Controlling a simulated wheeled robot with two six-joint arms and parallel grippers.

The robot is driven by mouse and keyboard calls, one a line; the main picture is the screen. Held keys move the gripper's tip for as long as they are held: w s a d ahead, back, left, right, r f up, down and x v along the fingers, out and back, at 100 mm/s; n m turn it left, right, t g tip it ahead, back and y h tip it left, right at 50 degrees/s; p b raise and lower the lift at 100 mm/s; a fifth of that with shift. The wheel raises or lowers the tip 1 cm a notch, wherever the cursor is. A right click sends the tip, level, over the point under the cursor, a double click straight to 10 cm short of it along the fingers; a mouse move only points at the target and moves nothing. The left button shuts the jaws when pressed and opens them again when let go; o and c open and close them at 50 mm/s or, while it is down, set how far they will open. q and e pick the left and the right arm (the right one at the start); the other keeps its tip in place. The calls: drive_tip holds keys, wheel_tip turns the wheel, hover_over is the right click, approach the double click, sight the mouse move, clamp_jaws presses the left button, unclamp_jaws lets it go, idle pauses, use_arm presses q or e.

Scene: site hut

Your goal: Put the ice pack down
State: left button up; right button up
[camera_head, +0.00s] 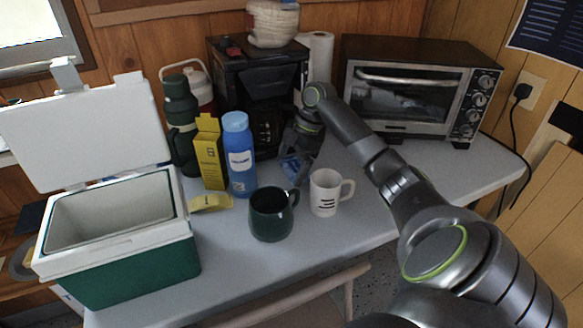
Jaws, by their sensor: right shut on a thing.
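My right arm reaches in from the right, and its gripper (298,150) points down over the back middle of the table. It is shut on a blue ice pack (291,171), which hangs below the fingers, just behind the mugs. The fingers are small and dark here, and part of the pack is hidden. I cannot tell whether the pack touches the table (335,237). My left gripper is not in view.
An open green cooler (140,272) stands at left, empty as far as I see. A dark mug (270,218), white mug (323,196), blue bottle (239,165) and yellow box (209,158) surround the pack. Behind are a coffee maker (240,85) and toaster oven (412,95).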

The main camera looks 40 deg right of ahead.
drive_tip(key=d, duration=0.2)
drive_tip(key=s+d, duration=0.1)
drive_tip(key=d, duration=0.2)
drive_tip(key=s+d, duration=0.1)
drive_tip(key=d, duration=0.1)
drive_tip(key=shift+s+d, duration=0.2)
drive_tip(key=shift+d, duration=0.05)
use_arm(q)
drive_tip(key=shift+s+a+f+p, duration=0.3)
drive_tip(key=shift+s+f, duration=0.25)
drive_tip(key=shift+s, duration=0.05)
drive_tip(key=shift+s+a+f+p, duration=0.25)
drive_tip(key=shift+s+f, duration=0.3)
use_arm(e)
wheel_tip(320, 180, up, 14)
